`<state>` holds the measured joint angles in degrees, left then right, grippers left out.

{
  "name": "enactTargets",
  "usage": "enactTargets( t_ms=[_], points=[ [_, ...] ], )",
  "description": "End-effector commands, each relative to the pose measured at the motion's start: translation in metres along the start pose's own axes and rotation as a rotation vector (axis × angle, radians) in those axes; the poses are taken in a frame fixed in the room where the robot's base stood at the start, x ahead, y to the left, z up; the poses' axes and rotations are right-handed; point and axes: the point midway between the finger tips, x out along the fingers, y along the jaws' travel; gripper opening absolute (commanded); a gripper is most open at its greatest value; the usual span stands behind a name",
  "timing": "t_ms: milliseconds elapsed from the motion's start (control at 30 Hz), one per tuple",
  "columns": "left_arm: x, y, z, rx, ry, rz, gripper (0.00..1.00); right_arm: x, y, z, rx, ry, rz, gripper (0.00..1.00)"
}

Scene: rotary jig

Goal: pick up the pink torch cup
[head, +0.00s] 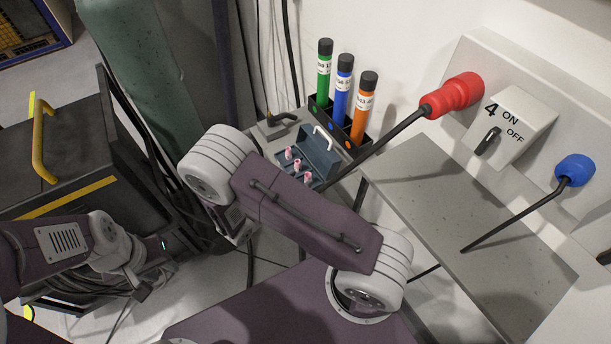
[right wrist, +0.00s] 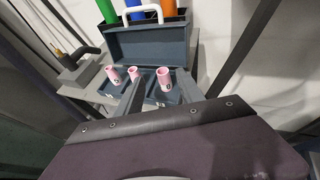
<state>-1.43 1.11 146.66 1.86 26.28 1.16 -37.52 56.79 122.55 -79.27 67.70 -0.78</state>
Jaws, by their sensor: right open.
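Several small pink torch cups stand in an open blue-grey toolbox (right wrist: 155,43). In the right wrist view a left cup (right wrist: 113,78), a middle cup (right wrist: 134,75) and a right cup (right wrist: 163,78) show. The cups also show small in the head view (head: 297,165), beside my right arm. My right gripper (right wrist: 160,90) is open and empty, its two grey fingers reaching toward the toolbox, with the right cup between them in the picture. My right arm hides this gripper in the head view. My left gripper (head: 143,291) is low at the left, far from the cups; its jaws are unclear.
A rack with green (head: 324,75), blue (head: 342,88) and orange (head: 363,105) tubes stands behind the toolbox. A red-knobbed lever (head: 452,95) slants close to my right arm. A grey shelf (head: 440,190) lies to the right. A dark cart (head: 70,150) stands left.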

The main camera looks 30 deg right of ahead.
Motion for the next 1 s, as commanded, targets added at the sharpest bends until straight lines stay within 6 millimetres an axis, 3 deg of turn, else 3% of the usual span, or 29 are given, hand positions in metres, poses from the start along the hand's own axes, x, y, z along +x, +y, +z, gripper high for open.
enactTargets(
  t_ms=[167, 400, 667, 800, 833, 1000],
  points=[
    [-0.005, 0.0, 0.0, 0.0, 0.0, 0.0, 0.32, 0.009, -0.002, 0.001, 0.0, 0.0, -0.004, 0.45],
    [-0.015, 0.0, -0.002, 0.0, 0.0, 0.0, 0.32, 0.049, -0.004, -0.001, 0.002, 0.001, -0.004, 0.45],
    [-0.014, 0.0, -0.001, 0.0, 0.0, 0.0, 0.32, 0.054, -0.003, -0.003, 0.002, 0.001, -0.001, 0.45],
    [-0.014, 0.0, -0.001, 0.0, 0.0, 0.0, 0.32, 0.054, -0.003, -0.003, 0.002, 0.001, -0.001, 0.06],
    [-0.014, 0.0, -0.001, 0.0, 0.0, 0.0, 0.32, 0.054, -0.003, -0.003, 0.002, 0.001, -0.001, 0.0],
    [-0.014, 0.0, -0.001, 0.0, 0.0, 0.0, 0.32, 0.054, -0.003, -0.003, 0.002, 0.002, -0.001, 0.0]
  ],
)
